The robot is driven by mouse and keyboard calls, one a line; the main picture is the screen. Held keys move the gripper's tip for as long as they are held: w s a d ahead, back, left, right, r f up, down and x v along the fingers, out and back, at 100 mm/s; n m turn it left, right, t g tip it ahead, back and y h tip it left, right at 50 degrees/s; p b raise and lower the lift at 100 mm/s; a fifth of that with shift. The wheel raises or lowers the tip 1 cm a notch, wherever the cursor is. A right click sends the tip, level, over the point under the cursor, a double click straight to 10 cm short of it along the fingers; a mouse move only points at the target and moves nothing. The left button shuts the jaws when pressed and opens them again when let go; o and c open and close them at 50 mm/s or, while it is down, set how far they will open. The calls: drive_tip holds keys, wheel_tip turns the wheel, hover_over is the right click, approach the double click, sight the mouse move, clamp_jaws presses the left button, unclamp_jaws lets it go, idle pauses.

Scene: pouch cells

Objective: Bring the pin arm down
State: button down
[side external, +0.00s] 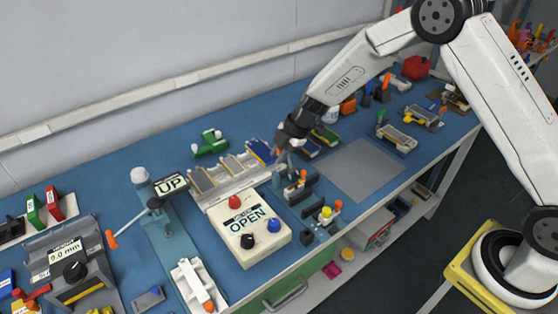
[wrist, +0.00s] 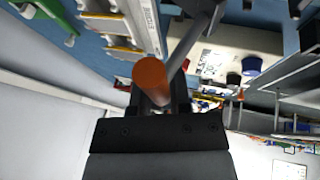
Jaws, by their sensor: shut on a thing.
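My gripper (side external: 283,146) is above the bench, at the right end of the rack of pouch cells. In the wrist view my gripper (wrist: 155,95) is shut on an orange handle (wrist: 150,74). The handle is on a grey bar (wrist: 191,42), which appears to be the pin arm. In the side view the bar is small and mostly hidden beneath my gripper, above a small dark fixture (side external: 297,188) with orange and red parts. I cannot tell the bar's angle exactly. An "UP" sign (side external: 171,184) stands on the teal press to the left.
A white box marked "OPEN" (side external: 245,221) with red, black and blue knobs stands left of the fixture. The pouch-cell rack (side external: 215,196) lies behind it. Another small fixture (side external: 322,218) stands in front. A bare grey mat (side external: 361,169) lies to the right.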

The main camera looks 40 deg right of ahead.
drive_tip(key=shift+s+f, duration=0.2)
drive_tip(key=shift+s, duration=0.6)
drive_tip(key=shift+s+f, duration=0.2)
drive_tip(key=shift+s, duration=0.55)
drive_tip(key=shift+s+f, duration=0.1)
drive_tip(key=shift+f, duration=0.05)
drive_tip(key=c, duration=0.6)
unclamp_jaws()
drive_tip(key=shift+r, duration=0.25)
drive_tip(key=shift+v, duration=3.75)
